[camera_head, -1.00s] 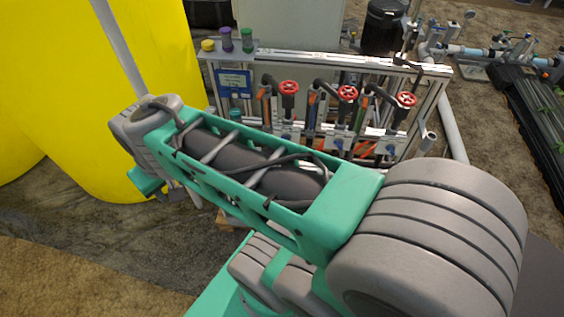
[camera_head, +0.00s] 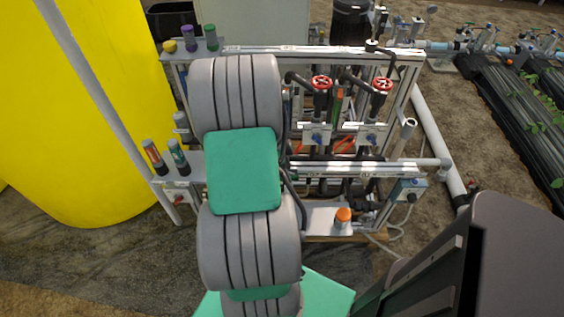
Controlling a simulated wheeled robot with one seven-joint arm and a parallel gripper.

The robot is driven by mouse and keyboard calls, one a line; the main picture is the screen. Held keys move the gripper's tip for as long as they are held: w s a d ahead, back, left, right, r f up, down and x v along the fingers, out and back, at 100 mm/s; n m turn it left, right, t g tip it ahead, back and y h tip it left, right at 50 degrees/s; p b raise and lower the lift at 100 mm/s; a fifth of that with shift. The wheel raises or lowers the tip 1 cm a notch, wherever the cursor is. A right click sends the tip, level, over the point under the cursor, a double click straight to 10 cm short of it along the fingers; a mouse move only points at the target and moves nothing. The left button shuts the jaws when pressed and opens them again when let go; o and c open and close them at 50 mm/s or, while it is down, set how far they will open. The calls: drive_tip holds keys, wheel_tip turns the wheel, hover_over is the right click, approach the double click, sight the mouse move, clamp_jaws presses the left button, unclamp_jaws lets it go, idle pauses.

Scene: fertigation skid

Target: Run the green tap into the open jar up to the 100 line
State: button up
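Two red handwheel valves (camera_head: 321,83) and (camera_head: 382,84) show on the skid, with small blue-handled fittings (camera_head: 317,138) and (camera_head: 371,139) below. A green strip (camera_head: 337,103) runs down between the two valves. I cannot tell for certain which outlet is the green tap. A container with an orange top (camera_head: 343,216) stands on the low metal shelf (camera_head: 318,220). I cannot pick out an open jar or a 100 line. My arm hides the left-middle of the skid. My gripper is not recognisable in view.
Two labelled bottles (camera_head: 154,156) and (camera_head: 178,157) stand on the left ledge. Yellow (camera_head: 169,46), purple (camera_head: 188,38) and green (camera_head: 210,37) capped pieces stand on the upper left rail. A yellow tank (camera_head: 110,150) fills the left.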

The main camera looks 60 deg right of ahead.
drive_tip(key=shift+x, duration=1.35)
drive_tip(key=shift+c, duration=0.5)
drive_tip(key=shift+w, duration=0.1)
clamp_jaws()
